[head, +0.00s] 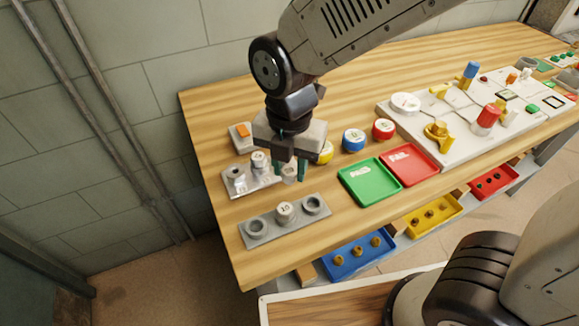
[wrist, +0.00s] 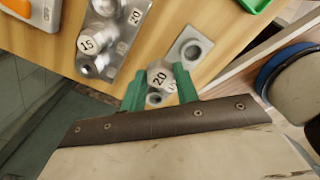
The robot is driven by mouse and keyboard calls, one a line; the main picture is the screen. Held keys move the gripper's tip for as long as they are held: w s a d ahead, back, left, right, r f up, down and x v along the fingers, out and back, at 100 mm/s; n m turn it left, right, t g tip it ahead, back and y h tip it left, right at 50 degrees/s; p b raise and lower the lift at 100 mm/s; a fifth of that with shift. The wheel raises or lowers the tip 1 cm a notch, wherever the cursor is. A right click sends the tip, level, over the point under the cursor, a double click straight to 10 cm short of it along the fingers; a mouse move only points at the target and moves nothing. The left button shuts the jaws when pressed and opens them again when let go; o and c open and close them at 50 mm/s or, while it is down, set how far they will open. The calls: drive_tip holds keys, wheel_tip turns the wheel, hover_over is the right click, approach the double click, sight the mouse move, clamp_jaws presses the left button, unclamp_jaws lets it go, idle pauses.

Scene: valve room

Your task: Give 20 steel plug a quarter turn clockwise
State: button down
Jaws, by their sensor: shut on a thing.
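A pale steel plug marked 20 (wrist: 160,77) sits between the green fingers of my gripper (wrist: 160,87) in the wrist view. My gripper is shut on it. In the head view my gripper (head: 290,174) hangs near the table's left end, with the pale plug (head: 289,173) between its fingertips. It appears to be above the table, beyond the front grey plate (head: 270,227). That plate has a round socket at each end and another pale plug (head: 284,210) in the middle, whose number is hard to read. My gripper hides part of the table behind it.
Behind stands a metal plate (head: 263,183) with a plug marked 15 (wrist: 92,42). Blue (head: 354,140), red (head: 383,128) and yellow (head: 326,153) round pieces stand right of my gripper. Green (head: 367,188) and red (head: 411,163) trays lie further right. The table's left edge is close.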

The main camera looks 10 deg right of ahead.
drive_tip(key=shift+w+f, duration=0.2)
drive_tip(key=shift+w, duration=1.25)
drive_tip(key=shift+w+f, duration=0.15)
drive_tip(key=shift+w, duration=1.25)
drive_tip(key=shift+w+f, duration=0.2)
drive_tip(key=shift+w, duration=1.25)
drive_tip(key=n, duration=0.9)
drive_tip(key=shift+w+f, duration=0.2)
drive_tip(key=shift+w, duration=0.15)
drive_tip(key=shift+w+a+f, duration=0.1)
drive_tip(key=shift+w+f, duration=0.05)
drive_tip(key=shift+w, duration=0.2)
